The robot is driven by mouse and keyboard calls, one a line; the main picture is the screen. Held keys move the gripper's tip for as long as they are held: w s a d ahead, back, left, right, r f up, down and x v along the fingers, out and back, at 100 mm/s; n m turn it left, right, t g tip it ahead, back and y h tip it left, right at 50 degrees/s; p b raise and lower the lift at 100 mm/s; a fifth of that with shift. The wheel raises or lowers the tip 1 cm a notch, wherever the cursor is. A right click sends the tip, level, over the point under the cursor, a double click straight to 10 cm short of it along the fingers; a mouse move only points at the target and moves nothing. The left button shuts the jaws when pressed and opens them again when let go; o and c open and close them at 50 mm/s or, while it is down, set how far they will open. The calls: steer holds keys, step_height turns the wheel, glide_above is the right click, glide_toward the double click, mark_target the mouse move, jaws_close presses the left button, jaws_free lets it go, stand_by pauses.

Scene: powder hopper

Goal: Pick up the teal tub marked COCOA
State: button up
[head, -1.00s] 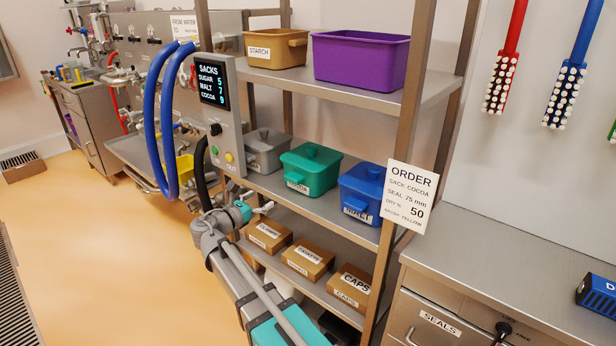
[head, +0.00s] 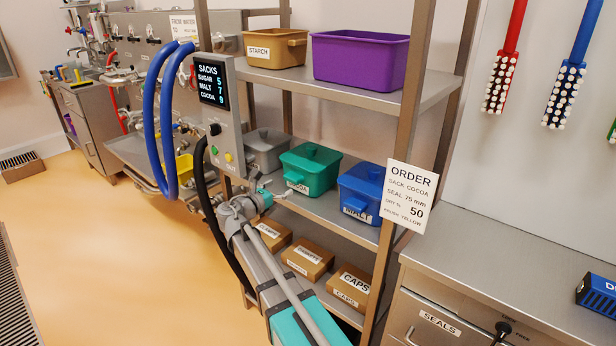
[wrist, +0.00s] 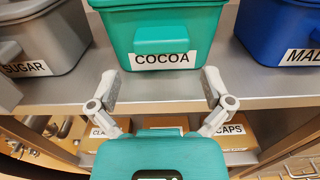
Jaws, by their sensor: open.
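The teal tub marked COCOA (head: 309,170) stands upright on the middle shelf, between a grey tub and a blue tub. In the wrist view the COCOA tub (wrist: 165,35) is straight ahead, its front handle and white label facing me. My gripper (wrist: 160,88) is open and empty, with its two fingers spread just below and in front of the tub, one to each side of the label. The fingers look apart from the tub. In the head view my gripper (head: 262,190) is at the shelf's front edge, left of the tub.
The grey SUGAR tub (wrist: 45,40) and the blue MALT tub (head: 361,190) flank it closely. The shelf edge (wrist: 190,103) runs beneath the fingers. Cardboard boxes (head: 308,257) sit on the shelf below. A control panel (head: 221,115) with hoses hangs near my arm.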

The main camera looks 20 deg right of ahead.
mark_target(290, 181)
steer(key=shift+x, duration=2.6)
steer(key=shift+s, duration=0.1)
steer(key=c, duration=1.1)
steer(key=shift+o, duration=0.2)
steer(key=shift+r, duration=0.15)
step_height(290, 181, up, 10)
steer(key=p, duration=1)
